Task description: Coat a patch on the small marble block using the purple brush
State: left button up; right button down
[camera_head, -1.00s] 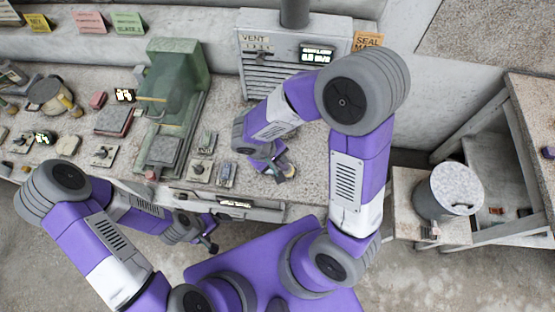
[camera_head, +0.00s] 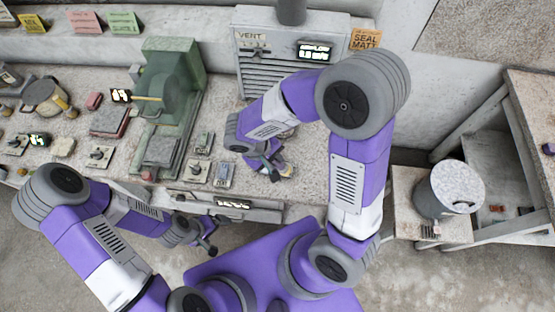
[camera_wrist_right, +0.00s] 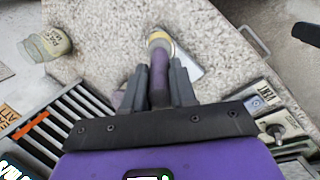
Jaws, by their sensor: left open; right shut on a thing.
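The purple brush (camera_wrist_right: 158,82) is in my right gripper (camera_wrist_right: 158,76), which is shut on its handle. Its pale ferrule and tip point away from the wrist, over the speckled worktop. In the head view my right gripper (camera_head: 274,167) is over the front right part of the bench. A small white flat-faced piece (camera_wrist_right: 190,66), perhaps the marble block, shows beside and partly behind the right gripper's fingers. I cannot tell whether the brush touches it. My left gripper (camera_head: 209,248) is open and empty, low in front of the bench edge.
A vent unit (camera_head: 262,75) stands behind the right arm. A green machine (camera_head: 172,85) stands left of it, with several switch plates in front. A labelled jar (camera_wrist_right: 50,43) is on the worktop. A grey bucket (camera_head: 449,190) stands on a stand at right.

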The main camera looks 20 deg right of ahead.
jog(key=shift+w+a+f, duration=0.1)
jog(key=shift+w+a, duration=0.05)
jog(key=shift+a, duration=0.1)
jog(key=shift+s+d, duration=0.35)
jog(key=shift+d, duration=0.2)
jog(key=shift+s+d+b, duration=0.4)
jog(key=shift+d+b, duration=0.1)
jog(key=shift+w+a, duration=0.8)
jog(key=shift+a, duration=0.3)
jog(key=shift+d+r, duration=0.1)
jog(key=shift+r, duration=0.15)
jog(key=shift+s+d+r+p, duration=0.4)
jog(key=shift+d+r, duration=0.15)
jog(key=shift+r, duration=0.1)
jog(key=shift+w+f, duration=0.1)
